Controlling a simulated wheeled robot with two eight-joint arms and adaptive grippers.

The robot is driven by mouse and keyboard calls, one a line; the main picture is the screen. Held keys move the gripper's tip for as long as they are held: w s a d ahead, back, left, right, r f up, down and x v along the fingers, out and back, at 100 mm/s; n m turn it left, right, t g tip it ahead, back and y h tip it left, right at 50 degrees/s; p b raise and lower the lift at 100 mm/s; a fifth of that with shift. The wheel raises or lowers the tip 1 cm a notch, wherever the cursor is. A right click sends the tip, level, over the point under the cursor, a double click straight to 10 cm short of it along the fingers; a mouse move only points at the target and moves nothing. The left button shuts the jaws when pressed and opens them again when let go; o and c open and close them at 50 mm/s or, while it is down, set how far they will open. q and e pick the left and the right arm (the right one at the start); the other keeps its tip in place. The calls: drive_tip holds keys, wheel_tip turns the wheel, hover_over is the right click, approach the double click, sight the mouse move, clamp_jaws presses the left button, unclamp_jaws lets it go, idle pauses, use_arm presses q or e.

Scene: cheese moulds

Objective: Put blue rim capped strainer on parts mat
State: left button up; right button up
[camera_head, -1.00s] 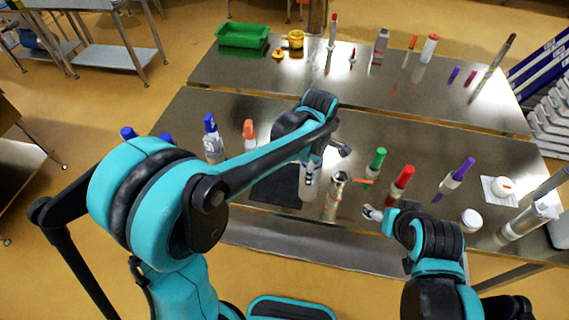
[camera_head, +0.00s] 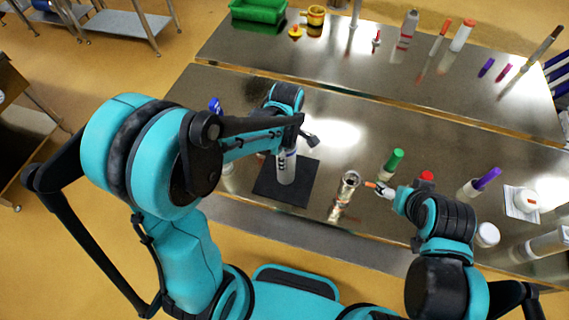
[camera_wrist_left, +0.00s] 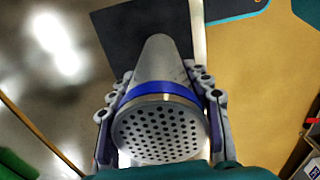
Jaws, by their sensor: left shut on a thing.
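The blue rim capped strainer shows in the left wrist view (camera_wrist_left: 160,125) with a perforated metal end, a blue band and a pale tapering body. In the head view its pale body (camera_head: 286,170) is upright over the dark parts mat (camera_head: 300,196). I cannot tell whether its lower end touches the mat. The mat also shows in the wrist view (camera_wrist_left: 120,35). My left gripper (camera_wrist_left: 160,100) is shut on the strainer, one finger on each side of the blue band. My right gripper (camera_head: 380,188) is beside an orange-tipped thing; its finger gap is too small to judge.
A shiny metal cup (camera_head: 349,182) stands right of the mat. A green-capped tube (camera_head: 394,160), a red-capped one (camera_head: 427,176) and a purple-capped one (camera_head: 480,184) stand farther right. A white jar (camera_head: 487,235) is near the front edge. A green bin (camera_head: 258,10) is on the back table.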

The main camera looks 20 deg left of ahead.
use_arm(q)
drive_tip(key=shift+a+f+b, duration=0.15)
drive_tip(key=shift+f+b, duration=0.1)
drive_tip(key=shift+f, duration=0.85)
drive_tip(key=shift+a+f+b, duration=0.1)
drive_tip(key=shift+f+b, duration=0.1)
drive_tip(key=shift+f, duration=0.9)
drive_tip(key=shift+s, duration=0.1)
drive_tip(key=shift+f, duration=0.1)
drive_tip(key=o, duration=1.3)
